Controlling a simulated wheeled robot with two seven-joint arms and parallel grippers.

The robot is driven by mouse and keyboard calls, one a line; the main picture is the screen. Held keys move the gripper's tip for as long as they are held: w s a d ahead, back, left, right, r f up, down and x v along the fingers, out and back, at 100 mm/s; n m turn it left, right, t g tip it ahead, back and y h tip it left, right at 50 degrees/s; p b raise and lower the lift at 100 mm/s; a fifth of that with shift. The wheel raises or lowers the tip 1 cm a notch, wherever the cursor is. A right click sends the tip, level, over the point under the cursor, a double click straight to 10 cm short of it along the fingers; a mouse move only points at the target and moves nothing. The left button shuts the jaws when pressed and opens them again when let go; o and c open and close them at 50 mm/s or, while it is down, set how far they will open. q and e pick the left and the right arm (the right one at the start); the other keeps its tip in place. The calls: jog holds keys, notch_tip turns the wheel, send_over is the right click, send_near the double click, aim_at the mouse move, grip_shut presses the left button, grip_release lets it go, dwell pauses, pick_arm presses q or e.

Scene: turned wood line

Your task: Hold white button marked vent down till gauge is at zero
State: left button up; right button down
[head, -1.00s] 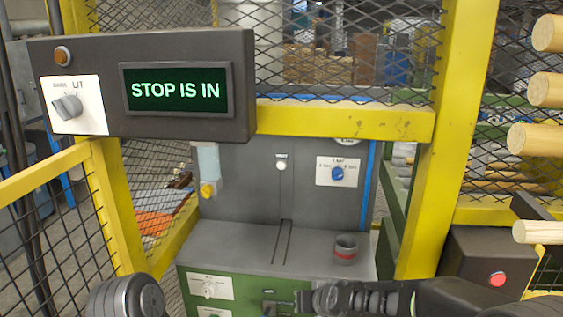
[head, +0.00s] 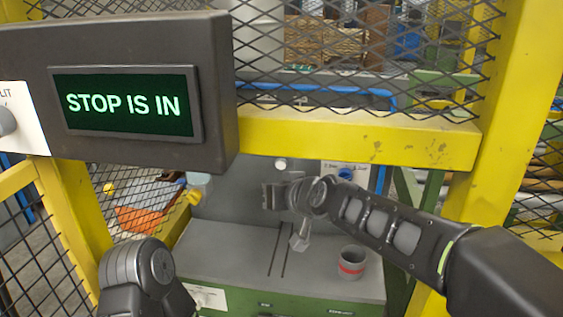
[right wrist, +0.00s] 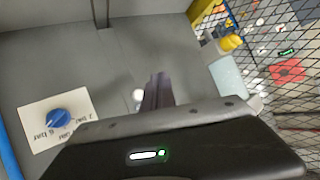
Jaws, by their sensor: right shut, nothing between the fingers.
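The small white button (head: 281,164) is on the grey back panel, just below the yellow beam; its vent marking cannot be read. My right gripper (head: 268,196) is in front of the panel, a little below the button, shut and empty. In the right wrist view, the white button (right wrist: 138,95) shows just left of my shut fingers (right wrist: 158,82); they look close, but contact cannot be told. The gauge is not visible in either current view. My left arm shows at the lower left of the head view, but its gripper is out of view.
A yellow beam (head: 360,137) and mesh cross above the panel. A dark display (head: 125,103) reads "STOP IS IN". A blue knob (right wrist: 58,119) on a white plate sits beside the button. A grey cup with a red band (head: 351,263) stands on the grey shelf.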

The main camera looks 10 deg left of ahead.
aim_at(281, 165)
jog(key=shift+w+f, duration=0.1)
jog(key=shift+w, duration=0.15)
jog(key=w, duration=0.8)
jog(key=shift+w, duration=0.3)
